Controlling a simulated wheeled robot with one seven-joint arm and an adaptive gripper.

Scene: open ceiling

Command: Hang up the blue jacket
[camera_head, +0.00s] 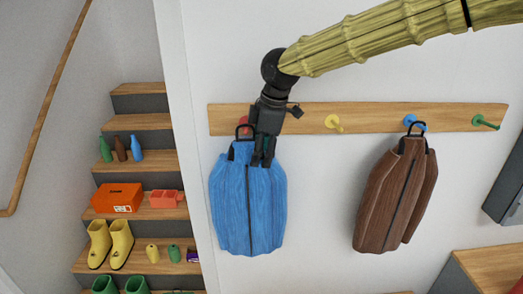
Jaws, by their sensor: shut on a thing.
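The blue jacket (248,210) is upright against the white wall at the left end of the wooden hook rail (376,117). My gripper (262,160) points down and is shut on the jacket near its collar. A dark loop stands at the top of the jacket, in front of a red hook (243,121). My gripper partly covers this area, so I cannot tell whether the loop is over the hook. A yellow hook (334,122) to the right is bare.
A brown jacket (396,195) hangs by its loop at the blue hook (414,121). A green hook (485,121) at the far right is bare. Stairs on the left hold bottles, an orange box (117,198) and yellow boots (110,243). A wooden-topped unit (485,268) stands at lower right.

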